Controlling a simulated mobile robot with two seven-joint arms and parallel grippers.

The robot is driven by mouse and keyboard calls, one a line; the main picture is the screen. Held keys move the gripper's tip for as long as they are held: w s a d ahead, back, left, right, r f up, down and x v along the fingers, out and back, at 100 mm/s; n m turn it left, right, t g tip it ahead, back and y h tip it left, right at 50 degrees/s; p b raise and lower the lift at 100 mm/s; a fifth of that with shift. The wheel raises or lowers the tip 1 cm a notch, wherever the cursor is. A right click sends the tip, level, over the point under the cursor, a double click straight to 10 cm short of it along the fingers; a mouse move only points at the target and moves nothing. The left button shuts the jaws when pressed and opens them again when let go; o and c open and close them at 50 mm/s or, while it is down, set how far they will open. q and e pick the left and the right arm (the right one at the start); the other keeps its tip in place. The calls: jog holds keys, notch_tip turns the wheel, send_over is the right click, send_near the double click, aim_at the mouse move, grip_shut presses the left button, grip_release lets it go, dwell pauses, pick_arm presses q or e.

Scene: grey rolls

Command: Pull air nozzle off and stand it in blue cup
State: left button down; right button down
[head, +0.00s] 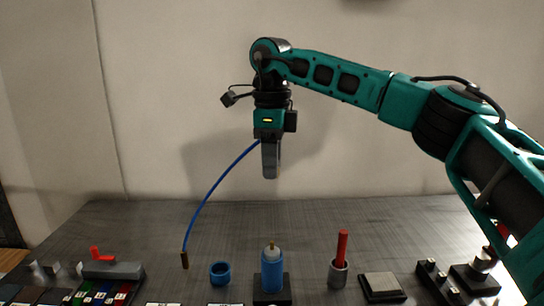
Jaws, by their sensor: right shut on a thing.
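My right gripper (270,172) is shut and points down, high above the table. A thin blue hose (205,199) comes out at its fingers, curves down to the left and ends in a brass-coloured fitting (185,260). The fingers hide the hose's upper end. Below the gripper, a blue cylinder (271,276) stands upright on a black base, with a pale grey top and a small brass tip; I cannot tell whether this is the air nozzle in a cup. A short, open blue cup (220,273) stands to its left. My left gripper is not in view.
A red stick (342,247) stands in a grey cup (338,274) at the right. Beyond it are a pale pad (380,284) on a dark base and black fixtures (436,279). At left are a red-handled clamp (112,269) and coloured bins (100,292). The table's back is clear.

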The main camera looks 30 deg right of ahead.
jog(key=shift+f+b, duration=0.35)
jog(key=shift+f, duration=0.55)
jog(key=shift+f+b, duration=1.7)
jog(key=shift+f, duration=2.05)
jog(key=shift+f+b, duration=0.45)
jog(key=shift+f, duration=0.5)
jog(key=shift+f+b, duration=0.35)
jog(key=shift+f, duration=0.6)
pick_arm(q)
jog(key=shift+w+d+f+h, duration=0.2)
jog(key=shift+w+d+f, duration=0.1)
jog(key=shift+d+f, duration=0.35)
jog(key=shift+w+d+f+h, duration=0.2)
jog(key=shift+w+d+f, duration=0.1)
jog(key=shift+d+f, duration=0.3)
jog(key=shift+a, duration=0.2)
